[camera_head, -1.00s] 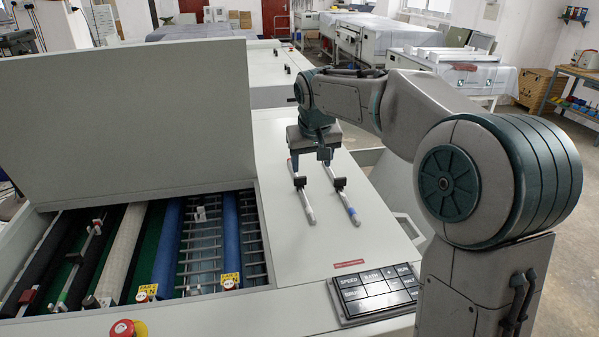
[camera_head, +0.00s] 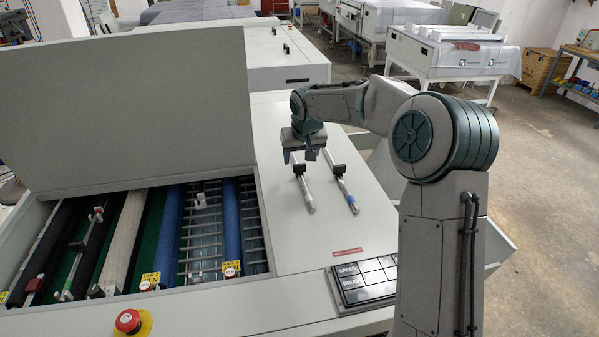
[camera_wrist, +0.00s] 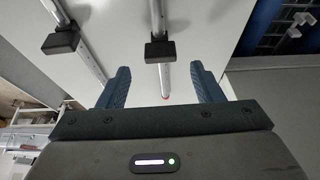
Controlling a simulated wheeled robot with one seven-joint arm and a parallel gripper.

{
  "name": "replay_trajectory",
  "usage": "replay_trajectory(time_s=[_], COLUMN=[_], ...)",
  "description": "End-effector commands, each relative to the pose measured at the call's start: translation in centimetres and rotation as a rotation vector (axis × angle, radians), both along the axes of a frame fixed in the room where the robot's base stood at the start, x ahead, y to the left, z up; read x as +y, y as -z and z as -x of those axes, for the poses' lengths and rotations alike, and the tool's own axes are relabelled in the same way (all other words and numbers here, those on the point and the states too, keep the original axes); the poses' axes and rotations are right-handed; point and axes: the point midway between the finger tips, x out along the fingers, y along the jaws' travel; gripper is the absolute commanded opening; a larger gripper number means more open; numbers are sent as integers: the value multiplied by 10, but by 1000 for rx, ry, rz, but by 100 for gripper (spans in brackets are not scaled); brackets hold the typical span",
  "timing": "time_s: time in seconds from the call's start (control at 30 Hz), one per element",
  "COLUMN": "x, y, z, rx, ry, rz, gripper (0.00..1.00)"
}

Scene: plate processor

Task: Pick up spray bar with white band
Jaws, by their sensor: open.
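Two slim grey spray bars lie side by side on the machine's pale top, each with a black block on it. The left bar (camera_head: 306,190) shows no coloured band that I can make out; a white band would be hard to tell on it. My gripper (camera_head: 301,158) is open and empty above the far part of the left bar. In the wrist view, that bar (camera_wrist: 163,78) runs between my gripper's fingers (camera_wrist: 160,70), with a reddish tip. The other bar (camera_wrist: 93,63) lies outside them, to the left.
A keypad (camera_head: 362,282) and a red stop button (camera_head: 128,320) are at the front. The top around the bars is clear.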

Motion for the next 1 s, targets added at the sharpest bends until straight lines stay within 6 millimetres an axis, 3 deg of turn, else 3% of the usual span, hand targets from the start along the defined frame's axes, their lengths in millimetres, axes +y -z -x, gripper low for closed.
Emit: replay_trajectory(time_s=[0.3,0.6,0.8,1.0], x=[4,3,3,4], y=[39,44,44,43], z=[-7,-9,-9,-9], rx=[2,1,1,0], ry=[-1,0,0,0], rz=[0,0,0,0], gripper=[60,60,8,8])
